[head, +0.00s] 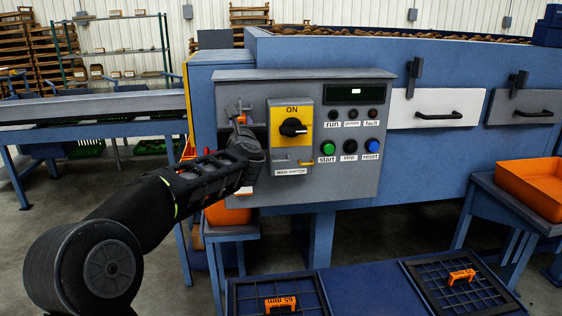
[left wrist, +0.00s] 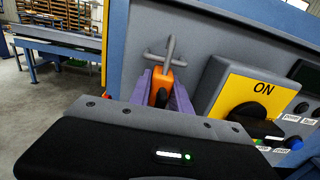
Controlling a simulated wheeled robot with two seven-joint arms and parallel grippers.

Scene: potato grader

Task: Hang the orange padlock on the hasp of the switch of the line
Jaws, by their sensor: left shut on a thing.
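My left gripper (head: 243,128) is at the left part of the grey control panel, left of the switch. It is shut on the orange padlock (left wrist: 160,84), which sits upright between its two fingers in the left wrist view. The padlock's grey shackle points up, by a grey bar on the panel; I cannot tell if it hangs on that bar. The main switch (head: 291,115) has a yellow plate marked ON and a black knob, which also shows in the left wrist view (left wrist: 248,112). My right gripper is out of view.
Run, fault and other lamps, and green, black and blue buttons (head: 350,147), are right of the switch. Grated trays with orange handles (head: 280,301) lie in the foreground. A conveyor bench (head: 90,105) is at the left.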

